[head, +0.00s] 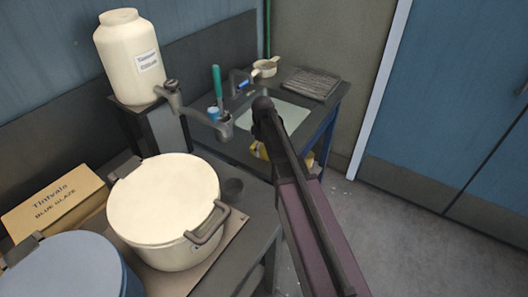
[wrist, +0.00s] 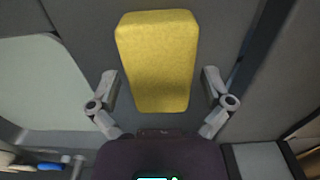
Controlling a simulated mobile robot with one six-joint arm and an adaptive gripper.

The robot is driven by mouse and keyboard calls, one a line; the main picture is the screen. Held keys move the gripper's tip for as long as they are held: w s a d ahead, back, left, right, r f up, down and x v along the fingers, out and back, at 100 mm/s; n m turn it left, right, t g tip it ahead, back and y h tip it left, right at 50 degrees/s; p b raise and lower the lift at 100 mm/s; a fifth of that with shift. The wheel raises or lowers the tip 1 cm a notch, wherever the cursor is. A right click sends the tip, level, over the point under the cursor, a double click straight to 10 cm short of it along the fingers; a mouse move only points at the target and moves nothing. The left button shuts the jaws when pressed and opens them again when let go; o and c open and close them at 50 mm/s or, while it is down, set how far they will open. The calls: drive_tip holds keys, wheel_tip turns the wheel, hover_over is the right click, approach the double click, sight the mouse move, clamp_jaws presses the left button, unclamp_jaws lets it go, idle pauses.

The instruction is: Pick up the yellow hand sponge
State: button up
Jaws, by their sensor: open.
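The yellow hand sponge (wrist: 157,60) shows large in the middle of the wrist view, a block with rounded corners on a dark grey surface. My gripper (wrist: 159,78) is open, with one finger on each side of the sponge's lower half. A gap shows between each finger and the sponge. I cannot tell how far the fingertips are above the surface. In the head view my arm crosses the front of the sink counter and hides the gripper.
The pale sink basin (head: 284,118) lies beside my arm, with a tap (head: 241,80), a green-handled tool (head: 217,80) and a drying rack (head: 311,84) around it. A large lidded pot (head: 165,205) stands nearer. Floor at right is clear.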

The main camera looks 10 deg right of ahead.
sight(263, 149)
drive_tip(key=c, duration=0.8)
drive_tip(key=shift+o, duration=0.2)
drive_tip(key=shift+r, duration=0.1)
wheel_tip(263, 149, up, 3)
drive_tip(key=p, duration=0.3)
drive_tip(key=shift+r, duration=0.1)
drive_tip(key=shift+s+r+p, duration=0.3)
drive_tip(key=shift+p, duration=0.2)
drive_tip(key=s, duration=1)
drive_tip(key=s+r+p, duration=0.1)
drive_tip(key=s, duration=0.4)
drive_tip(key=shift+s, duration=0.2)
drive_tip(key=shift+s+d, duration=0.1)
drive_tip(key=shift+s, duration=0.1)
